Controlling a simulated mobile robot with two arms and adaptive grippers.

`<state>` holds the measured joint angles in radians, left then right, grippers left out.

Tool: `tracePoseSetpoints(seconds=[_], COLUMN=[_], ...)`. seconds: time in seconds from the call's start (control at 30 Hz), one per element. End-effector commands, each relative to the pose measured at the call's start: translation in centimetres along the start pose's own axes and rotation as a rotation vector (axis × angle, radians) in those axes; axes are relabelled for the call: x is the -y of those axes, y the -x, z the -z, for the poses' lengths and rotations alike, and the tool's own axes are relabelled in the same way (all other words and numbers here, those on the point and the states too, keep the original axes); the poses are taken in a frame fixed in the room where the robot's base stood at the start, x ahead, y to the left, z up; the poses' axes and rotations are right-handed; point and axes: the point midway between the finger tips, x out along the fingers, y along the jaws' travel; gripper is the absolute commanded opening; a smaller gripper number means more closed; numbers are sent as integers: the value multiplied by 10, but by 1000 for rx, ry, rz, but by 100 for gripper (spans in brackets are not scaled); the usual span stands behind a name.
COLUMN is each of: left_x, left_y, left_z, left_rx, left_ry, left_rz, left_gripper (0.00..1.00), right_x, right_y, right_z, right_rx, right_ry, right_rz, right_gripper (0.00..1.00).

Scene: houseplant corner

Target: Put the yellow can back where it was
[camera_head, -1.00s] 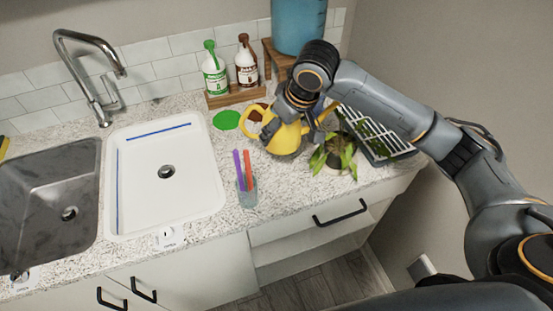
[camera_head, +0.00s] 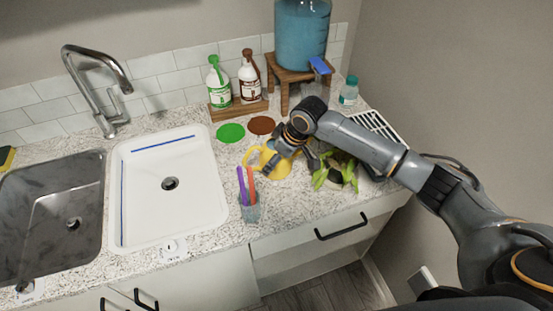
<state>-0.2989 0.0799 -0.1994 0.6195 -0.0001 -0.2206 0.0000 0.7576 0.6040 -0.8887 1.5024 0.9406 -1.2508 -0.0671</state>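The yellow can (camera_head: 268,160) is on or just above the speckled counter, behind the cup of pens and left of the potted plant. Its yellow handle loop shows on its left side; its right side and top are partly hidden by my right gripper (camera_head: 294,155). That gripper reaches in from the right, over the can, with dark fingers at its top and right side. Whether the fingers are closed on the can is hard to tell. A green disc (camera_head: 230,133) and a brown disc (camera_head: 261,125) lie bare on the counter behind the can. My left gripper is not in view.
A cup of pens (camera_head: 249,212) stands in front of the can, and a leafy plant (camera_head: 340,172) to its right. Behind are two bottles on a wooden rack (camera_head: 238,109) and a blue water dispenser (camera_head: 302,35) on a wooden stand. A white sink (camera_head: 190,210) is left.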

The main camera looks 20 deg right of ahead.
Motion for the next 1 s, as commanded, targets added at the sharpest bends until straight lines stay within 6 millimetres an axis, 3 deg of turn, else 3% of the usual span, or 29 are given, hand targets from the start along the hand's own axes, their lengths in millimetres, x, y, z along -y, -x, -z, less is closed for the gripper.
tracePoseSetpoints(seconds=[0.13,0.5,0.53,0.57,1.0], left_x=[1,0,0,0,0], left_y=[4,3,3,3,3], left_z=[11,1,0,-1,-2], left_rx=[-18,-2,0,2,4], left_ry=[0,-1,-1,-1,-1], left_rz=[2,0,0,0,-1], left_gripper=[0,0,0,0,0], right_x=[0,0,0,0,0], right_y=[-9,-13,-14,-14,-10], right_z=[-3,-4,-5,-5,-4], right_rx=[-5,-5,-2,-2,-2], right_ry=[1,0,0,0,1], right_rz=[-1,-1,0,0,-1], right_gripper=[26,26,91,98,100])
